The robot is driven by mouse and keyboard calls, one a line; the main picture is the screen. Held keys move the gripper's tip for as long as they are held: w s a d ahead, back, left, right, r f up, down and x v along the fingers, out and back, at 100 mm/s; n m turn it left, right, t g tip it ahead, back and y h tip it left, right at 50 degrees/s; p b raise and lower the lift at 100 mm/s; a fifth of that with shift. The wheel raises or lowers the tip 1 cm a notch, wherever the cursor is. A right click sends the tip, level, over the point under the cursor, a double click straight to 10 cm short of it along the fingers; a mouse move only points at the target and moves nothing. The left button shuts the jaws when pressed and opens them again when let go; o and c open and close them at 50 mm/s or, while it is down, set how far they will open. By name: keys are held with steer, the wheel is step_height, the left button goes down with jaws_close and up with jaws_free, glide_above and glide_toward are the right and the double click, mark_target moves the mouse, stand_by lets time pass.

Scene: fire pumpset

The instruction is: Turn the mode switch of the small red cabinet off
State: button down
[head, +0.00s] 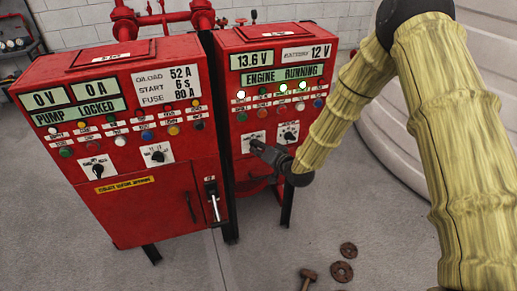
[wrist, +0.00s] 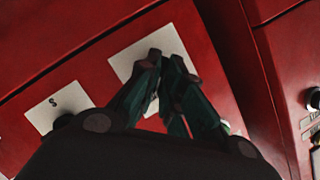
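The small red cabinet (head: 257,105) stands right of a larger red one and reads "ENGINE RUNNING". Its front has two white switch plates, the left one (head: 246,137) and the right one (head: 282,129) with a black knob (head: 289,135). Labels are too small to tell which is the mode switch. My gripper (head: 253,145) is at the left plate. In the wrist view its fingertips (wrist: 165,62) are drawn close together over this plate (wrist: 126,62). They appear closed around its knob, which is hidden. The other plate (wrist: 45,108) is partly visible, its knob mostly covered.
The larger red cabinet (head: 125,195) stands left with its own switches and a lever (head: 214,202). A hammer (head: 308,276) and round rusty discs (head: 341,271) lie on the floor. A large pale rounded body (head: 400,135) is behind my arm at right.

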steer(key=shift+a, duration=0.1)
stand_by(0.3)
steer(key=n+h+b, duration=0.2)
steer(key=n+b, duration=0.1)
steer(key=b, duration=0.1)
steer(key=shift+a, duration=0.15)
steer(key=shift+r+n+t+h+b, duration=0.15)
steer(key=shift+n+t+h+b, duration=0.15)
steer(key=shift+n+h+b, duration=0.9)
steer(key=shift+n+b, duration=0.35)
steer(key=shift+n, duration=0.05)
steer(key=c, duration=1.6)
jaws_free()
steer(key=shift+o, duration=0.2)
steer(key=shift+w+a, duration=0.1)
